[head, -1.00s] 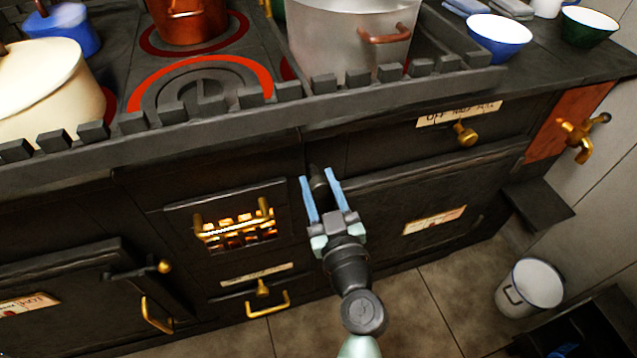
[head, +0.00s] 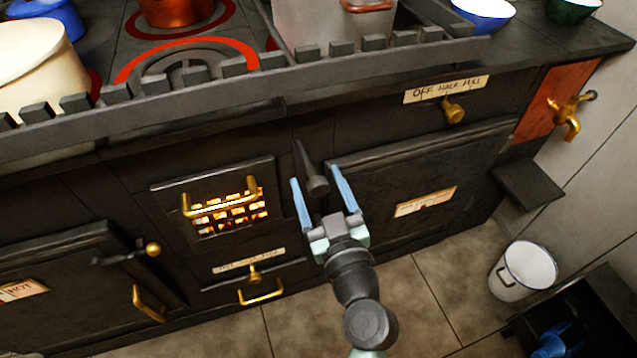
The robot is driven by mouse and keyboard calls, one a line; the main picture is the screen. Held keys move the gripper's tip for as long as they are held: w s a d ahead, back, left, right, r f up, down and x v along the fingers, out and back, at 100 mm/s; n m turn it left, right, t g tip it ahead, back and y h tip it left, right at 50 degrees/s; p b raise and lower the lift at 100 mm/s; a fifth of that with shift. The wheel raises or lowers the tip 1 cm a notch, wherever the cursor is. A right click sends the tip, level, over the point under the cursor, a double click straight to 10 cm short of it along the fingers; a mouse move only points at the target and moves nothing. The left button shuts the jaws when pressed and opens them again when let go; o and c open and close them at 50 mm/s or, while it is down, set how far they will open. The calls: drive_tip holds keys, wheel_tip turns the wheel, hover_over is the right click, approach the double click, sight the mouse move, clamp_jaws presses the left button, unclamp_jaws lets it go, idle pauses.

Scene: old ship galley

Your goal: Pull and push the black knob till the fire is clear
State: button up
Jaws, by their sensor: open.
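The black knob (head: 317,185) is at the end of a dark stem that runs up to the stove front, right of the fire grate. My gripper (head: 315,175) is open, with its blue fingers on either side of the knob. A dark gap shows between each finger and the knob, and I cannot tell if either touches. The fire (head: 228,212) glows orange and yellow behind the barred grate.
The grate's brass handle (head: 222,203) is left of my gripper. A brass knob (head: 453,111) under an "OFF HALF FULL" label and a brass tap (head: 569,117) are to the right. A white bucket (head: 524,270) stands on the floor. Pots stand on the hob above.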

drive_tip(key=b+v, duration=0.2)
drive_tip(key=v, duration=1.1)
